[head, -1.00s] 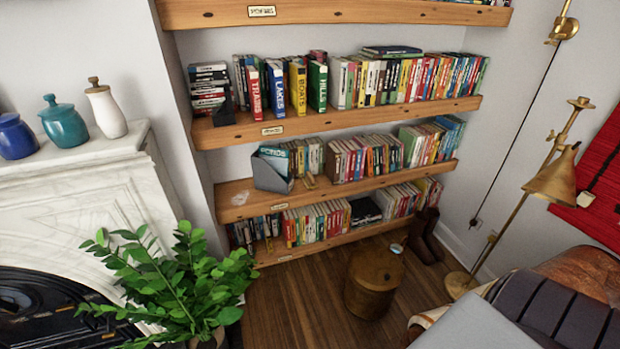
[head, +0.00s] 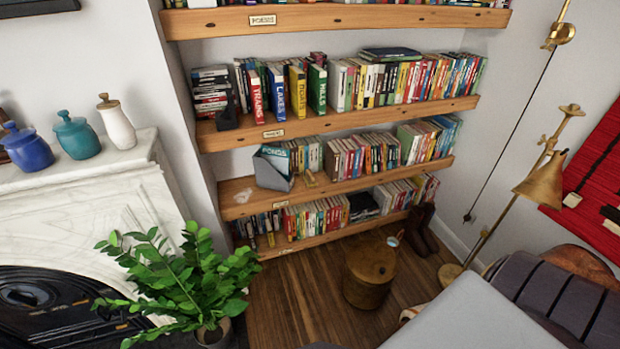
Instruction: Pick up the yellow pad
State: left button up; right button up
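A yellow book (head: 297,90) stands upright on the shelf above, between blue and green books. Neither of my grippers is in view.
A round wooden stool (head: 369,275) stands on the floor before the shelves. A leafy potted plant (head: 180,280) is at lower left, by the marble fireplace (head: 90,215). A brass lamp (head: 541,186) and a dark slatted seat (head: 560,300) are at right.

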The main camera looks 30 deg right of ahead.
aim_at(310, 181)
jog(key=z, duration=0.45)
jog(key=i+z, duration=0.1)
jog(key=z, duration=0.3)
jog(key=j+z, duration=0.1)
jog(key=z, duration=0.35)
jog(key=i+z, duration=0.1)
jog(key=z, duration=0.35)
jog(key=j+z, duration=0.15)
jog(key=z, duration=0.7)
jog(key=j+z, duration=0.2)
jog(key=z, duration=0.25)
jog(key=j+z, duration=0.2)
jog(key=z, duration=0.2)
jog(key=i+j+z, duration=0.1)
jog(key=j+z, duration=0.15)
jog(key=z, duration=0.15)
jog(key=j+z, duration=0.55)
jog(key=j, duration=0.15)
